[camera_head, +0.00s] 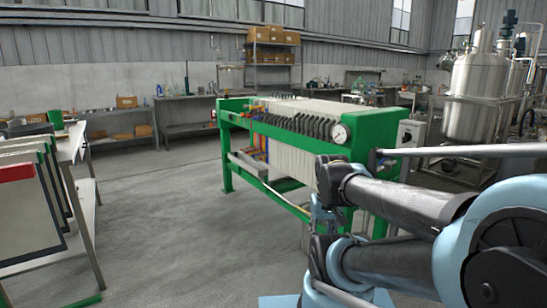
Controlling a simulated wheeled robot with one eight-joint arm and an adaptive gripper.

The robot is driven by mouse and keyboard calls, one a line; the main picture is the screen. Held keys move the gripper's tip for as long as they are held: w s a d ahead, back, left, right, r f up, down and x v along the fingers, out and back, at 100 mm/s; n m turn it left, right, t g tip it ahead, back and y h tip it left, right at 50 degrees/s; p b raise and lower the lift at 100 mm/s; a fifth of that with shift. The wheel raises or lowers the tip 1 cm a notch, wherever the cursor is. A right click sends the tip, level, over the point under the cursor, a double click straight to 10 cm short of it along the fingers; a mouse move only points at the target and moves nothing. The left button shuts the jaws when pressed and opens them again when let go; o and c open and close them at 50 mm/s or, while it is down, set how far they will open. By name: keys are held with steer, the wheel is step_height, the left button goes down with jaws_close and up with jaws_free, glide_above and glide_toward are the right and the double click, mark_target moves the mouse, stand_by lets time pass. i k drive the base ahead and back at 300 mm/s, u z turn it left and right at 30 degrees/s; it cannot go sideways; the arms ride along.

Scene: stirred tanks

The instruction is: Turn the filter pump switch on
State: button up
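A filter press with a green frame (357,150) and a row of pale plates stands in the middle of the view. A round white pressure gauge (339,134) sits on its near end. A small grey box (411,133) with a dark round spot on its face stands just right of that end. It may carry the pump switch, but its setting is too small to read. My arm (400,200) crosses the lower right, in front of the press's near end. No gripper fingers can be made out.
Steel tanks (473,95) stand at the right behind my arm. Shelves with boxes (272,58) line the back wall. The grey floor (165,215) between bench and press is clear.

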mark_target(407, 136)
steer(key=z, duration=0.75)
steer(key=k, duration=0.9)
steer(key=z, duration=0.2)
steer(key=i, duration=1.05)
